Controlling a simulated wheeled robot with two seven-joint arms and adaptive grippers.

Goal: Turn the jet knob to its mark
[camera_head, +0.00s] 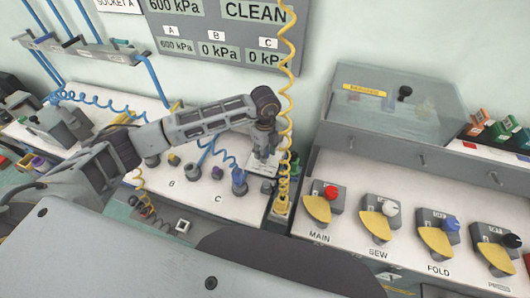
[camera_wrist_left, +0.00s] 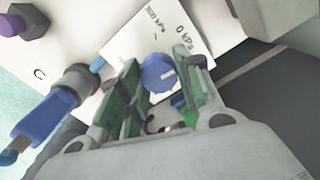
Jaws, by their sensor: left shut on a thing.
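A round blue knob (camera_wrist_left: 158,73) with a short white pointer line shows in the left wrist view. It sits on a white plate (camera_wrist_left: 128,42) printed "300 kPa" and "0 kPa". I take it for the jet knob; no word "jet" is readable. My left gripper (camera_wrist_left: 161,84) has its green-padded fingers on either side of the knob and is shut on it. In the head view the left gripper (camera_head: 266,148) reaches down over the white plate (camera_head: 255,168), and it hides the knob there. My right gripper is not in view.
A blue hose plug (camera_wrist_left: 48,122) stands close beside the fingers, near the letter C. A yellow coiled hose (camera_head: 287,90) hangs just right of the gripper. A gauge board (camera_head: 205,52) is behind. A bench (camera_head: 345,168) with several labelled knobs stands at the right.

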